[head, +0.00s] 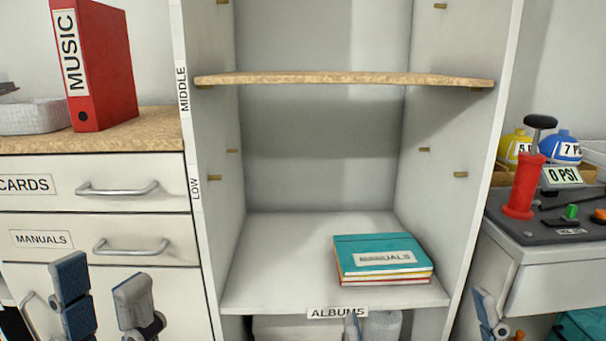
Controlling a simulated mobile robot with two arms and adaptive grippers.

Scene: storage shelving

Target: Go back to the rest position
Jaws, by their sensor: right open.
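My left gripper (105,303) is at the lower left, in front of the drawer cabinet. Its two fingers stand apart with nothing visible between them. My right gripper (420,322) is at the bottom edge, in front of the low part of the shelving. Its fingers are wide apart, one near the ALBUMS label and one near the right side panel. It is open and I see nothing held in it.
A stack of thin books (375,254), teal on top, lies on the low shelf (285,270). A wooden shelf board (340,78) above is bare. A red MUSIC binder (100,65) stands on the left counter. A red pump (524,185) stands on the right cabinet.

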